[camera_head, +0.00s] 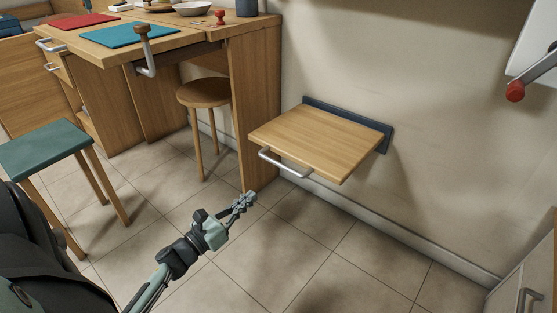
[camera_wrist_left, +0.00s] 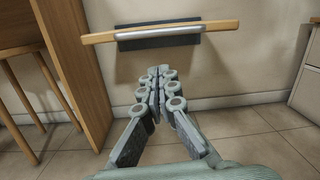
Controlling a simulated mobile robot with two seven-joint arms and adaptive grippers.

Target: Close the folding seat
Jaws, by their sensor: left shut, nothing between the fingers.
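The folding seat (camera_head: 318,138) is a light wood board, folded down flat and sticking out from the wall. A dark blue plate (camera_head: 378,134) holds it to the wall. A grey bar handle (camera_head: 285,164) runs along its front edge. My left gripper (camera_head: 245,199) is shut and empty, in front of the seat and lower than it, apart from it. In the left wrist view the seat (camera_wrist_left: 213,26) shows edge-on above my left gripper (camera_wrist_left: 157,72), with the handle (camera_wrist_left: 149,31) facing me. My right gripper is not in view.
A wooden desk (camera_head: 252,90) stands left of the seat, with a round stool (camera_head: 204,93) under it. A green-topped stool (camera_head: 42,150) stands at the left. A red-knobbed lever (camera_head: 515,91) juts from the right. A cabinet (camera_head: 537,270) is at the lower right. Tiled floor below the seat is clear.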

